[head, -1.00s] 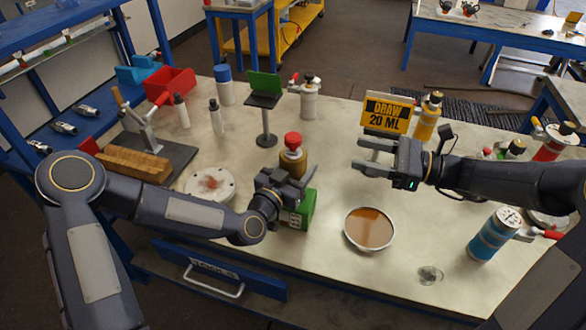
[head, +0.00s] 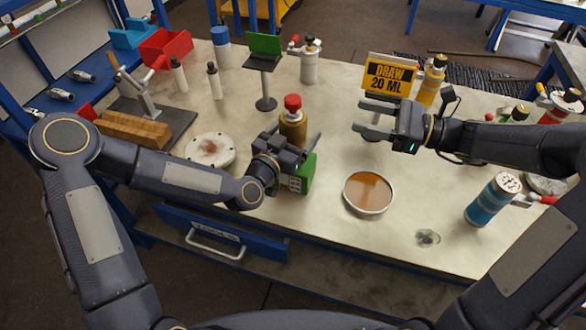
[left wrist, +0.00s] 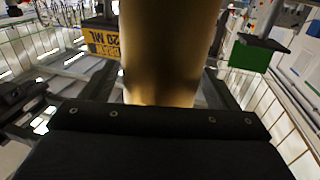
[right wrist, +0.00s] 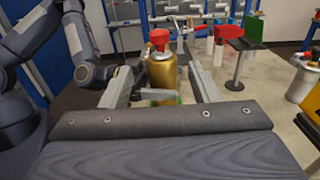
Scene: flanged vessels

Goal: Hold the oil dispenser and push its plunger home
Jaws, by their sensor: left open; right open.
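The oil dispenser, a brass bottle (head: 293,128) with a red top (head: 292,103), stands upright near the middle of the table. My left gripper (head: 296,136) is open, with its fingers reaching along either side of the body. In the left wrist view the brass body (left wrist: 168,50) fills the space between the fingers; contact cannot be told. My right gripper (head: 362,117) is open and empty, to the right of the dispenser and apart from it. The right wrist view shows the red top (right wrist: 160,38) and brass body (right wrist: 162,72) ahead, partly hidden by the left gripper's fingers.
A green box (head: 301,177) stands close to the dispenser's front. A round amber dish (head: 368,192) lies to the right, with a blue can (head: 493,198) beyond. A yellow "DRAW 20 ML" sign (head: 387,77) stands behind my right gripper. A white flanged disc (head: 210,150) lies left.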

